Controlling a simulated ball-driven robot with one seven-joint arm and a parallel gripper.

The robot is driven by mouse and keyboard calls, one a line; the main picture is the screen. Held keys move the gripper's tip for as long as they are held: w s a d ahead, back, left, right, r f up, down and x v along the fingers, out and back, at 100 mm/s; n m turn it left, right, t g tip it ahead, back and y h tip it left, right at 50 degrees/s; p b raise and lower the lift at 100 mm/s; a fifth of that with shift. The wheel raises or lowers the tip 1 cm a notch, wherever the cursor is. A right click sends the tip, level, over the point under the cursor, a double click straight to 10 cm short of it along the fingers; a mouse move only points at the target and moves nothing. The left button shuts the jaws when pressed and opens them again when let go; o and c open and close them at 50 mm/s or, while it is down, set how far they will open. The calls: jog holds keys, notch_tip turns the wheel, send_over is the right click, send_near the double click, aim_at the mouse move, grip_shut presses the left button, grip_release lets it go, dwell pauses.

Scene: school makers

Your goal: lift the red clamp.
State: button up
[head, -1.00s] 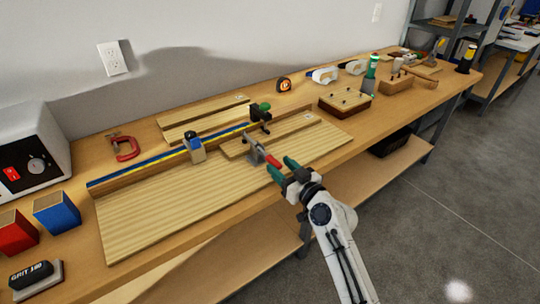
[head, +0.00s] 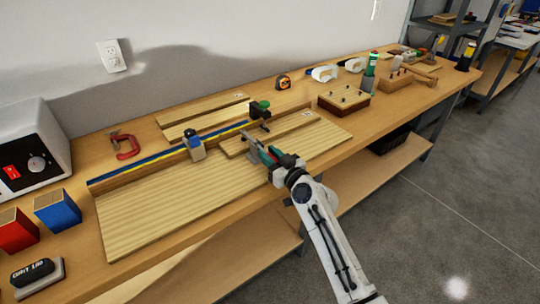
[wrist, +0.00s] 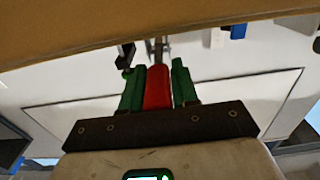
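A red C-shaped clamp (head: 124,147) lies on the bench at the left, near the wall, well away from my gripper. A grey metal toggle clamp (head: 253,148) with a red handle (head: 269,159) sits on the front part of the wooden jig. My gripper (head: 271,154) has its green fingers at this handle. In the wrist view the red handle (wrist: 157,87) stands between the two fingers (wrist: 157,85), very close to them. They look parted around it, with a thin gap at the right finger; firm contact is not visible.
The wooden board (head: 180,200) carries a blue-yellow fence, a blue-topped stop block (head: 194,147) and a black-green clamp (head: 260,112). Red and blue blocks (head: 57,210) and a grey machine (head: 30,150) stand at left. A peg box (head: 343,102) is at right.

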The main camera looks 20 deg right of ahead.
aim_at(266, 152)
grip_shut()
jog(key=shift+r+p, duration=0.2)
jog(key=shift+p, duration=0.25)
jog(key=shift+r+g+p, duration=0.35)
jog(key=shift+g+p, duration=0.05)
jog(key=shift+p, duration=0.65)
jog(key=r+g+p, duration=0.1)
jog(key=p, duration=0.3)
jog(key=shift+w+a+h, duration=0.1)
jog(key=shift+w+h, duration=0.05)
jog(key=shift+h, duration=0.25)
jog(key=g+p, duration=0.1)
jog(key=p, duration=0.2)
jog(key=r+g+p, duration=0.1)
jog(key=g+p, duration=0.1)
jog(key=p, duration=0.1)
jog(key=shift+w+a+r+h, duration=0.1)
jog(key=shift+w+h, duration=0.25)
jog(key=shift+h, duration=0.05)
jog(key=shift+w+a+r+g+h+p, duration=0.1)
jog(key=shift+w+r+g+h+p, duration=0.15)
jog(key=shift+g+p, duration=0.3)
jog(key=shift+w+r+g+h+p, duration=0.1)
jog(key=shift+w+g+h+p, duration=0.2)
jog(key=shift+g, duration=0.45)
jog(key=shift+o, duration=2.1)
grip_release()
